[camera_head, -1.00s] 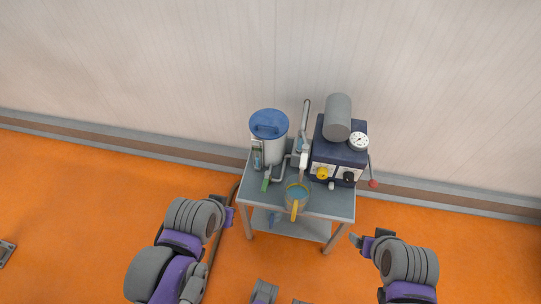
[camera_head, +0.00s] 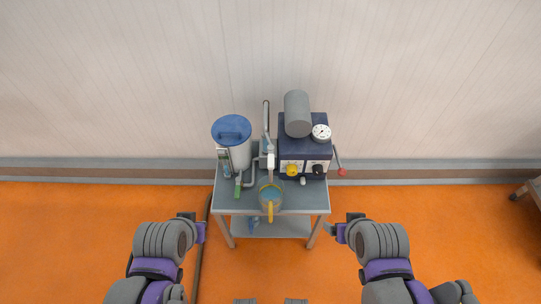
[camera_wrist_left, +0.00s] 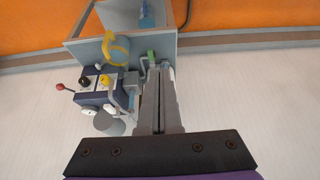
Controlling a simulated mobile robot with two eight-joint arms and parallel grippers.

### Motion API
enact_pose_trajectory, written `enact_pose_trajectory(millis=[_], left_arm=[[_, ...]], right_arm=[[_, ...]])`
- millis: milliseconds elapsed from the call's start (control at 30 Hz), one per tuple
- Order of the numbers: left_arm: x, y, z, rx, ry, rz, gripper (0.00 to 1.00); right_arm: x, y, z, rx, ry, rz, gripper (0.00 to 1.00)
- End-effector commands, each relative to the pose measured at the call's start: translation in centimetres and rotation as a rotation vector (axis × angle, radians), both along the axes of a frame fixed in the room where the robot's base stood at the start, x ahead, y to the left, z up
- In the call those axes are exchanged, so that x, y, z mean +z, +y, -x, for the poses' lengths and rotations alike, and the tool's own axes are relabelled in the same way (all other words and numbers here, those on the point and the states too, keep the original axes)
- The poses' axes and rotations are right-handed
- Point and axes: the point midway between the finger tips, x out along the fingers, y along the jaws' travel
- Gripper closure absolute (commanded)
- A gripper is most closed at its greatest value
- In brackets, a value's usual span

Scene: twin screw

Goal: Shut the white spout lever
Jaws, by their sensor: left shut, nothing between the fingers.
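The white spout lever (camera_head: 270,160) stands at the front of the upright pipe in the middle of the small table, above a jug (camera_head: 271,196) with a yellow handle. My left gripper (camera_head: 197,225) is apart from the lever, in front of and left of the table. In the left wrist view it (camera_wrist_left: 159,70) is shut with nothing between its fingers, and the lever is too small to make out. My right gripper (camera_head: 345,228) is right of the table's front corner; its jaw opening is unclear.
The table (camera_head: 320,198) also holds a blue-lidded canister (camera_head: 231,131), a green-handled valve (camera_head: 238,188) and a dark blue machine (camera_head: 304,155) with a gauge and red-knobbed lever (camera_head: 340,171). A wall rises behind. Orange floor is open in front.

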Motion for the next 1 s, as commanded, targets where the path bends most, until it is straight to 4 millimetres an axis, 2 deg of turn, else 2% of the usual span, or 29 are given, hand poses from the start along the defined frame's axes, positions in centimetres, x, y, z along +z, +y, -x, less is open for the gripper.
enact_pose_trajectory(millis=[167,267,600,733,900,1000], left_arm=[[0.4,-0.5,-1.2,-0.009,0.013,0.029,1.00],[1.0,-1.2,-3.1,-0.027,0.028,0.074,1.00],[2.4,-4.1,-12.9,-0.134,0.055,0.301,1.00],[2.4,-4.7,-16.0,-0.171,0.046,0.371,1.00],[2.4,-5.1,-18.4,-0.201,0.034,0.424,1.00],[2.4,-5.2,-18.9,-0.208,0.030,0.437,1.00]], right_arm=[[-0.2,0.0,0.1,0.000,0.001,0.000,0.19],[-0.5,0.0,0.2,0.000,0.003,0.000,0.19],[-1.6,0.0,0.5,0.000,0.009,0.000,0.19],[-1.9,0.0,0.6,0.000,0.010,0.000,0.19],[-2.1,0.0,0.6,0.000,0.011,0.000,0.19],[-2.1,0.0,0.6,0.000,0.011,0.000,0.19]])
